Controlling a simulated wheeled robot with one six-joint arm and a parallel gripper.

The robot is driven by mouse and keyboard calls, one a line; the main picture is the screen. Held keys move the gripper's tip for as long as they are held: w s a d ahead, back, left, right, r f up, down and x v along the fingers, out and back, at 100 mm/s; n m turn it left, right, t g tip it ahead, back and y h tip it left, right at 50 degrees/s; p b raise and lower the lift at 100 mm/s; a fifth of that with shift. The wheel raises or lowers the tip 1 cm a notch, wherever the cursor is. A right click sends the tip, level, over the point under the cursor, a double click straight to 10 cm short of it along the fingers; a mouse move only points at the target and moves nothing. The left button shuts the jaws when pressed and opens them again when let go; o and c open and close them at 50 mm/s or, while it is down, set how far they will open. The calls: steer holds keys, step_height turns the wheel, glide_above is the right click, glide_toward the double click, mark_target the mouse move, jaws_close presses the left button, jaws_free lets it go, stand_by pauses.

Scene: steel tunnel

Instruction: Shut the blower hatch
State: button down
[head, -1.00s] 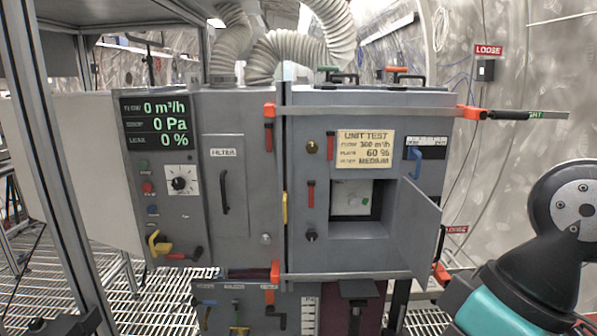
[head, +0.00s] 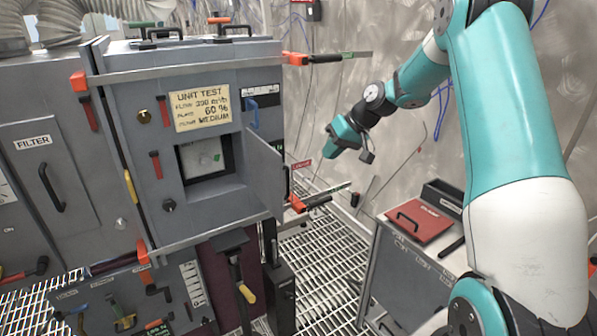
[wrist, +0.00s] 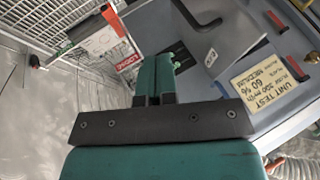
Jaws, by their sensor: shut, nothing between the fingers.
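The blower hatch is a small grey door (head: 264,172) on the front of the grey blower unit (head: 120,130). It stands open, swung out from the right edge of a square opening (head: 207,158). In the wrist view the hatch (wrist: 232,30) fills the top, with a black handle (wrist: 205,25) on it. My gripper (head: 332,152) is to the right of the hatch, apart from it in the head view. Its fingers (wrist: 155,62) are shut and empty, pointing towards the unit in the wrist view.
Orange-handled clamp bars stick out at the unit's right, above (head: 325,58) and below (head: 315,202) the hatch. A grey cart (head: 405,265) with a red lidded box (head: 418,222) stands at the right. Mesh floor (head: 325,250) lies between. A yellow test card (head: 200,108) is above the opening.

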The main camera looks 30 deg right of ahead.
mark_target(271, 173)
steer(key=a+r+p+x, duration=0.1)
steer(key=p+x, duration=0.3)
steer(key=x, duration=0.7)
steer(key=shift+w+a+f, duration=0.3)
steer(key=shift+w+a, duration=0.05)
steer(key=shift+a, duration=0.25)
